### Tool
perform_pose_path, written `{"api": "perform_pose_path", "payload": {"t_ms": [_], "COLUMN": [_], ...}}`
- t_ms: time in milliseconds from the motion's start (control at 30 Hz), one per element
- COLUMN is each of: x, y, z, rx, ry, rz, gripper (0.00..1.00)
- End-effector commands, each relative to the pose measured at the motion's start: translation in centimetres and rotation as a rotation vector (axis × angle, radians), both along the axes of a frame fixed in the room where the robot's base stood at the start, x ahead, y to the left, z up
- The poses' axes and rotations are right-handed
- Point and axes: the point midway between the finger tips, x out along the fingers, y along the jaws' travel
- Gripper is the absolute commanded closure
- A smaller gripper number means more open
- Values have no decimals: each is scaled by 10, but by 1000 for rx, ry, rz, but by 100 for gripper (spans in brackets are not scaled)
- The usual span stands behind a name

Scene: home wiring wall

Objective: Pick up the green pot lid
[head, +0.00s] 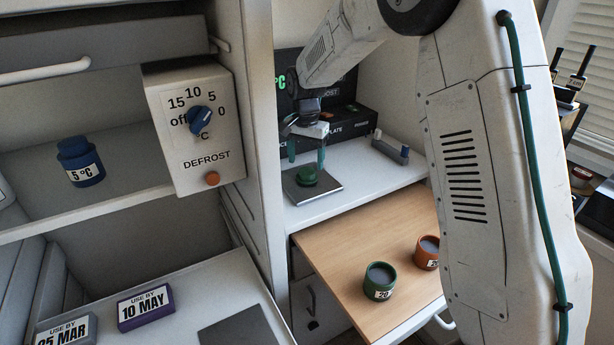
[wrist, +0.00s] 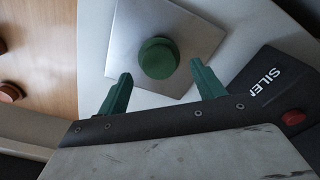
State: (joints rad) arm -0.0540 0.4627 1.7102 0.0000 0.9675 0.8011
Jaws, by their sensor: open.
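The green pot lid (head: 306,175) sits on a square grey metal plate (head: 325,192) on the white counter. In the wrist view the lid (wrist: 158,58) shows from above as a round green knob on the plate (wrist: 205,35). My gripper (head: 306,156) is above the lid, its two green fingers apart. In the wrist view my gripper (wrist: 160,82) is open and empty, with the lid beyond and between the fingertips. A green pot (head: 380,281) with a white label stands on the wooden board (head: 345,245).
An orange pot (head: 428,252) stands beside the green pot. A black box (head: 350,125) stands behind the plate, and a small grey device (head: 390,147) lies to its right. The fridge's side wall (head: 262,130) rises close on the left.

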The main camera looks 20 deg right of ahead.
Motion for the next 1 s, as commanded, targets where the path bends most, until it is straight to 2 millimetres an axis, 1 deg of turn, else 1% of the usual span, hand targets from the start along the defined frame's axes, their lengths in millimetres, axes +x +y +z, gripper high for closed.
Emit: {"api": "perform_pose_path", "payload": {"t_ms": [33,100,200,300,467,500,567,600,667,933,1000], "x": [-3,-4,-3,-3,-3,-3,-3,-3,-3,-3,-3], "y": [0,0,0,0,0,0,0,0,0,0,0], "z": [-10,-20,-30,-34,-34,-34,-34,-34,-34,-33,-30], "rx": [0,0,0,0,0,0,0,0,0,-1,0], "ry": [6,4,3,1,1,1,1,1,1,1,0], "rz": [0,0,0,1,1,1,1,1,1,1,1], "gripper": [32,32,32,32,32,35,52,63,79,80,80]}}
